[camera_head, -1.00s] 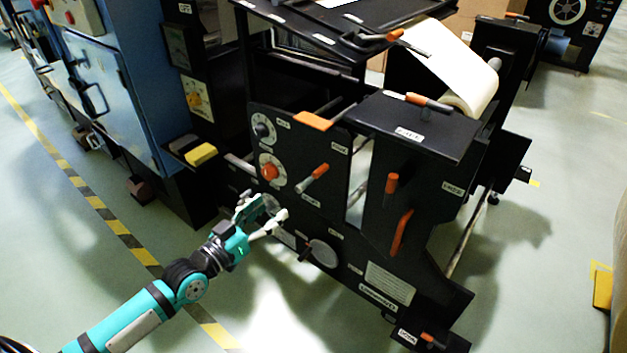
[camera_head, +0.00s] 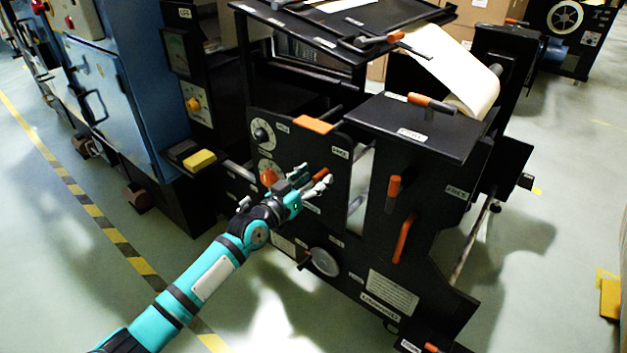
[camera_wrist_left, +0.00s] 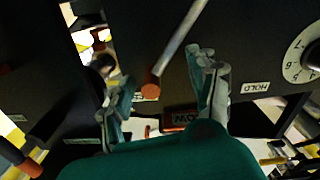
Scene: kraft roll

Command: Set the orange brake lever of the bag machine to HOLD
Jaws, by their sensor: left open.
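The orange brake lever (camera_head: 321,174) is on the black side panel of the bag machine (camera_head: 370,270), mostly hidden behind my left gripper in the head view. In the left wrist view its orange end (camera_wrist_left: 151,87) and bare metal shaft (camera_wrist_left: 182,38) show clearly. My left gripper (camera_head: 312,175) is in front of the panel at the lever. In the left wrist view its fingers (camera_wrist_left: 165,92) are open, one on each side of the orange end, with gaps visible. A HOLD label (camera_wrist_left: 255,88) is to the right of the lever there. My right gripper is not in view.
A dial with an orange knob (camera_head: 268,177) is just left of my gripper. An orange handle (camera_head: 394,187) and an orange bar (camera_head: 403,238) are to the right. A round disc with a crank (camera_head: 324,262) is below. A blue cabinet (camera_head: 118,85) stands at the left.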

